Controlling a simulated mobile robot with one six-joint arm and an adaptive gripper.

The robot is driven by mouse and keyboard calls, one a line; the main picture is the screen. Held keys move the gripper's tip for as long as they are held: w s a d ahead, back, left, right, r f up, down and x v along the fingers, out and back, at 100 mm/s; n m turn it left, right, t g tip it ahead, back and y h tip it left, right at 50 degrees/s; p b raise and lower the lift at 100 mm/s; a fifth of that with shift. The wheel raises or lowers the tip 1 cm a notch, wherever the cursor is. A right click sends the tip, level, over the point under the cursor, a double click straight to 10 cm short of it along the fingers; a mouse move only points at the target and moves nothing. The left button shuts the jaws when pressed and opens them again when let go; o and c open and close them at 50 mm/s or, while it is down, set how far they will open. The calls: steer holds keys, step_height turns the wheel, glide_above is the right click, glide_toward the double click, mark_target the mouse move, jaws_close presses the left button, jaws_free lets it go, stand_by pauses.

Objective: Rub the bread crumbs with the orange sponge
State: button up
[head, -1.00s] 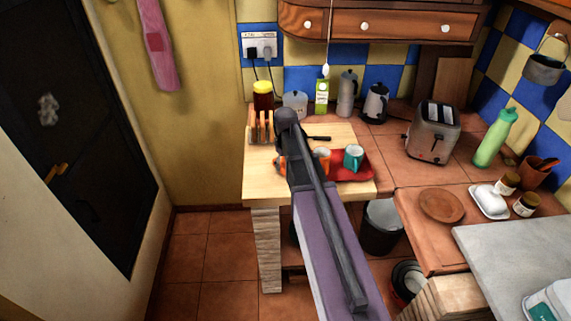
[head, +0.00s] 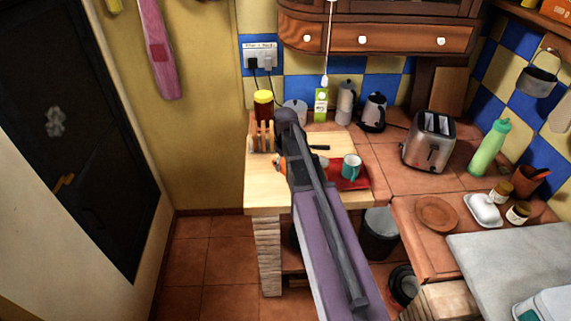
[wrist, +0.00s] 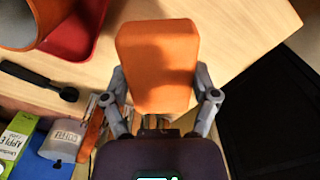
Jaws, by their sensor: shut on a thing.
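In the wrist view my gripper (wrist: 160,78) is shut on the orange sponge (wrist: 158,50), with a finger on each side of it. The sponge is held over the pale wooden board (wrist: 225,25); I cannot tell whether it touches it. In the head view only a small orange patch, likely the sponge (head: 281,166), shows left of my arm, above the board (head: 262,196). My arm hides most of the gripper there. I cannot make out any bread crumbs in either view.
A red tray (head: 348,184) with a teal cup (head: 352,166) stands right of my arm; an orange cup (wrist: 15,22) shows in the wrist view. A toast rack (head: 262,137) and jar (head: 263,104) stand behind. The board's front left is clear.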

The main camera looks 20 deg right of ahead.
steer(key=shift+r+p, duration=1.55)
